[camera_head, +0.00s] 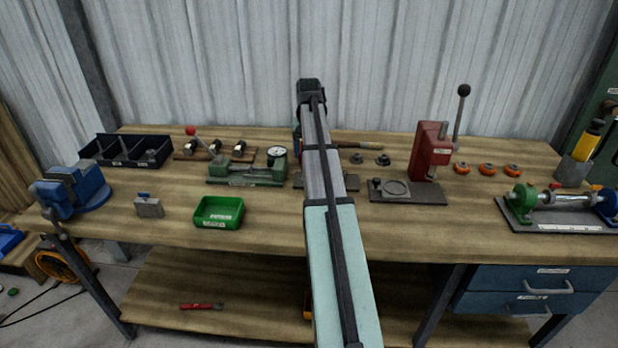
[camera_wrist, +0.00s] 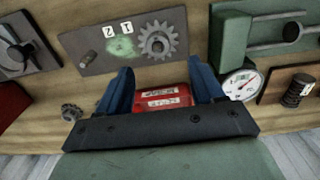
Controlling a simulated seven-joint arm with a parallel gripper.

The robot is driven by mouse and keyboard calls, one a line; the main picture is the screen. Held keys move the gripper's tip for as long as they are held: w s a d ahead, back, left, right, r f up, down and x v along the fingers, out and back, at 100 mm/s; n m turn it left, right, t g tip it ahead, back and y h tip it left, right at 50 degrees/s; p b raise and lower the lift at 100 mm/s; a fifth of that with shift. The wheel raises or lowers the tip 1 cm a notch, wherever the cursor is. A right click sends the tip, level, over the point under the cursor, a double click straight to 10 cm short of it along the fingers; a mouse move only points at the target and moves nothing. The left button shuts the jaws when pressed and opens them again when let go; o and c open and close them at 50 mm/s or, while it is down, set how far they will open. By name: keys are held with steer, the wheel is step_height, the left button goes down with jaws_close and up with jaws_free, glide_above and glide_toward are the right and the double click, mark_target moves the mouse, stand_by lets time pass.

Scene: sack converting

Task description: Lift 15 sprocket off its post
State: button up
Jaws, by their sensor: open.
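A toothed grey sprocket (camera_wrist: 158,41) sits at one end of a grey plate (camera_wrist: 185,25) in the wrist view, apparently on a post. A bare stub post (camera_wrist: 88,58) stands at the plate's other end, with small white tags and a green patch between. My gripper (camera_wrist: 164,70) is open and empty. Its blue fingers are apart, short of the plate, with the sprocket beyond the gap between them. In the head view the plate (camera_head: 346,182) shows only at its ends, and my arm hides the sprocket and the gripper.
A red labelled box (camera_wrist: 160,97) lies beneath the finger gap. A loose gear (camera_wrist: 72,113) lies to one side. A dial gauge (camera_wrist: 241,84) on a green fixture (camera_head: 245,172) stands close by. A red press (camera_head: 430,152) is to the right. Bare bench lies in front.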

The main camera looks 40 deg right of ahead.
steer(key=shift+s+a+f, duration=0.1)
steer(key=shift+s+f, duration=0.05)
steer(key=shift+f, duration=1.65)
steer(key=shift+s+f, duration=0.1)
steer(key=shift+f, duration=1.7)
steer(key=shift+c, duration=0.3)
jaws_close()
